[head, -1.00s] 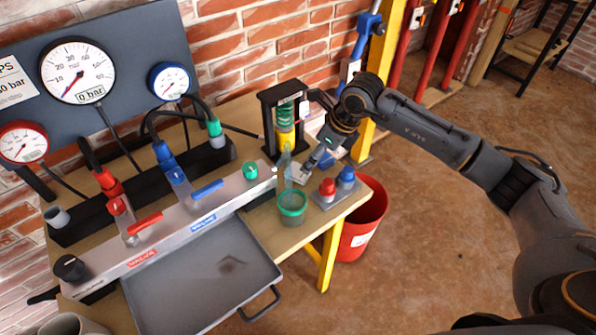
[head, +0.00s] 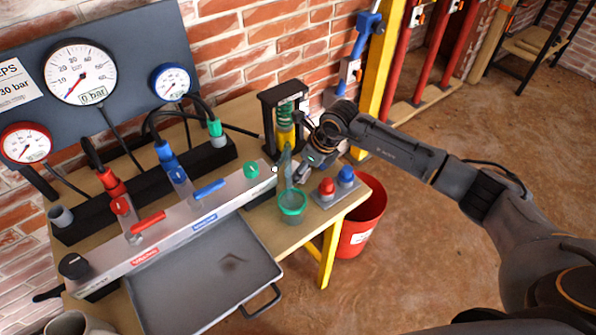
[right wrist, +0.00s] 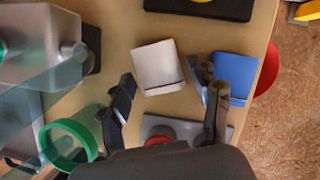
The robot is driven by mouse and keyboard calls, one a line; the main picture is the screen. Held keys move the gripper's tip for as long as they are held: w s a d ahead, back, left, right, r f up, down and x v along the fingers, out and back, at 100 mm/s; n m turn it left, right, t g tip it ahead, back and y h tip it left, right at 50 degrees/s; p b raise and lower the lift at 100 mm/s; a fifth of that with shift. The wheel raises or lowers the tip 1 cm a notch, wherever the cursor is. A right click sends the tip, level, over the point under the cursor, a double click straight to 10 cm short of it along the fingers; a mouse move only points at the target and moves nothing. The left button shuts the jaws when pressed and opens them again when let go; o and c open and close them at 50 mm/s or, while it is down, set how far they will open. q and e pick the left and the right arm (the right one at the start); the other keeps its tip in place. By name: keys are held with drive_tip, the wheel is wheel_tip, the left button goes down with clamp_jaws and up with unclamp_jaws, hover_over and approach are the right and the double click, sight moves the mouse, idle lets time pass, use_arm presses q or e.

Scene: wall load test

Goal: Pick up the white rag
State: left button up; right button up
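The white rag (right wrist: 158,67) is a small folded cloth lying flat on the wooden bench in the right wrist view. My right gripper (right wrist: 166,84) is open above the bench, its two fingers spread to the left and right of the rag's near side. Nothing is held between them. In the head view my right gripper (head: 304,171) is over the bench's right end and hides most or all of the rag. A blue rag (right wrist: 236,78) lies right of the white one, partly behind the right finger. My left gripper is not in view.
A green-rimmed cup (head: 292,202) stands left of my gripper. Red (head: 327,187) and blue (head: 346,175) knobs sit on a grey plate in front. A spring device (head: 285,115) stands behind. A red bucket (head: 358,225) is beyond the bench's right edge.

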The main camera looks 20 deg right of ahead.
drive_tip(key=c, duration=0.6)
drive_tip(key=shift+r, duration=0.1)
drive_tip(key=shift+c, duration=0.2)
drive_tip(key=shift+r, duration=0.55)
drive_tip(key=s+a+r+b, duration=0.3)
drive_tip(key=s+r, duration=0.8)
drive_tip(key=s, duration=0.2)
drive_tip(key=shift+s+r, duration=0.3)
drive_tip(key=shift+r, duration=0.05)
drive_tip(key=shift+a, duration=0.1)
